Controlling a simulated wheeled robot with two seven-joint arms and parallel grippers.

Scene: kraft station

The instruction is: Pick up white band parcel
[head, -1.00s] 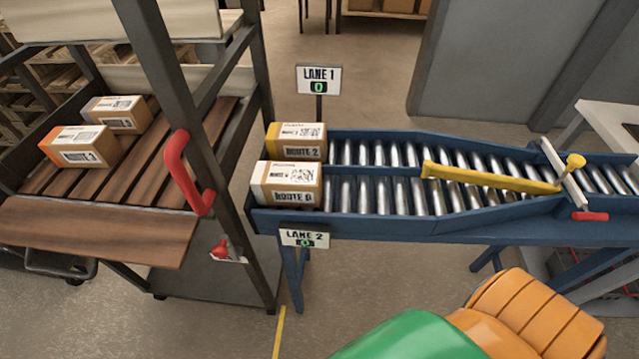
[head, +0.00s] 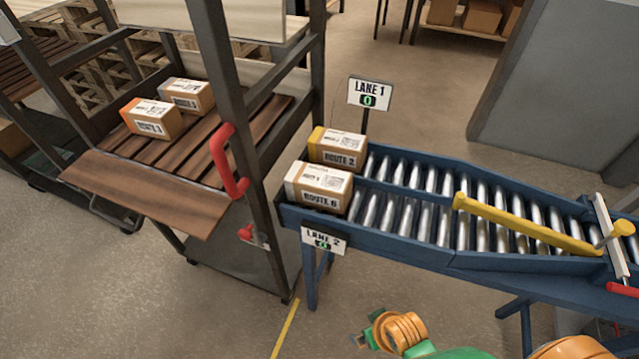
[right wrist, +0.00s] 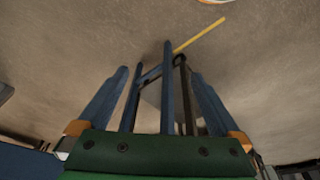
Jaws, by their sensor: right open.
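The parcel with a white band (head: 319,187), marked ROUTE 6, sits at the left end of the roller conveyor, in its near lane by the LANE 2 sign. A parcel with a yellow band (head: 337,147), marked ROUTE 2, sits just behind it in the far lane. My right gripper (right wrist: 160,75) is open and empty in the right wrist view, with floor and blue conveyor legs beyond its fingers. In the head view, my green and orange right arm shows at the bottom, below the conveyor and apart from the parcels. My left gripper is not in view.
A dark-framed cart (head: 150,195) with a slatted wooden shelf stands left of the conveyor. It holds an orange-band parcel (head: 152,119) and another parcel (head: 186,97). Its post and red handle (head: 229,160) stand near the conveyor end. A yellow diverter bar (head: 525,225) crosses the rollers.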

